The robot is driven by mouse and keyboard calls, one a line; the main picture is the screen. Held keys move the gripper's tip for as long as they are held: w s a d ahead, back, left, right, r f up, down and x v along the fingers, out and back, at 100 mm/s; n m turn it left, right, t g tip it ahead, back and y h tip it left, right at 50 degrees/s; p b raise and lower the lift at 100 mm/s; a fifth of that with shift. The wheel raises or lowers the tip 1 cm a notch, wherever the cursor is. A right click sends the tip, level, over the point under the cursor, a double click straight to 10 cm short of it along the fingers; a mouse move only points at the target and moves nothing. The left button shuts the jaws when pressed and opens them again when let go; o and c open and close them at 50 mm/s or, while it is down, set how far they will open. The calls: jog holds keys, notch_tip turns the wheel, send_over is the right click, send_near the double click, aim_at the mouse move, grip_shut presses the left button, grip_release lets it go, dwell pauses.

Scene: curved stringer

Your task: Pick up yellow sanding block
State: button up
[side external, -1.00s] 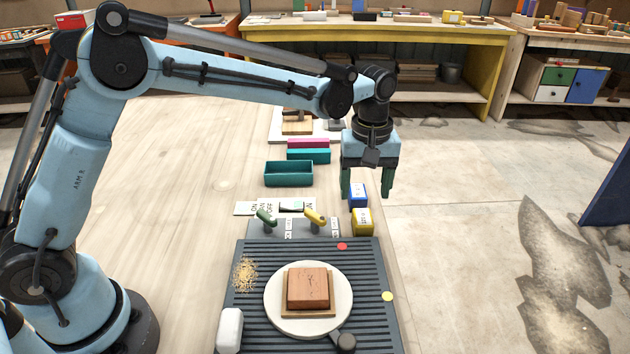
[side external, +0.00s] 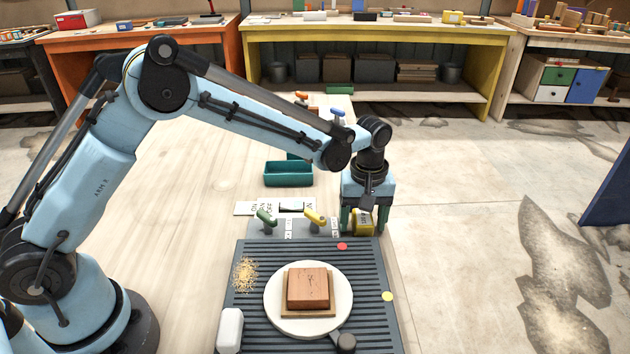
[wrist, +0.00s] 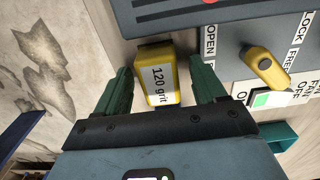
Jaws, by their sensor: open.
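The yellow sanding block (side external: 362,221) sits at the right edge of the table, just behind the dark ribbed bench plate. In the wrist view the yellow sanding block (wrist: 158,76) carries a "120 grit" label and lies between the two green fingers, with a gap on each side. My gripper (side external: 362,222) is lowered around it in the side view, fingers pointing down and apart. In the wrist view my gripper (wrist: 162,85) is open and holds nothing. The blue block seen beside it earlier is hidden behind my gripper now.
A dark ribbed plate (side external: 245,310) bears a round white disc (side external: 275,318) with a wooden block (side external: 307,287). Yellow (side external: 314,216) and green (side external: 266,217) levers stand close left of my gripper. A teal tray (side external: 288,175) lies behind. The floor to the right is clear.

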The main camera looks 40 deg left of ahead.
aim_at(363, 217)
jog(key=c, duration=1.1)
jog(key=shift+o, duration=0.2)
jog(key=shift+r, duration=0.1)
jog(key=shift+r, duration=0.65)
notch_tip(363, 217, up, 3)
jog(key=shift+f, duration=0.1)
jog(key=s+d+r, duration=0.6)
jog(key=s+d, duration=0.2)
jog(key=shift+s+r, duration=0.15)
jog(key=shift+r, duration=0.25)
jog(key=shift+d, duration=0.1)
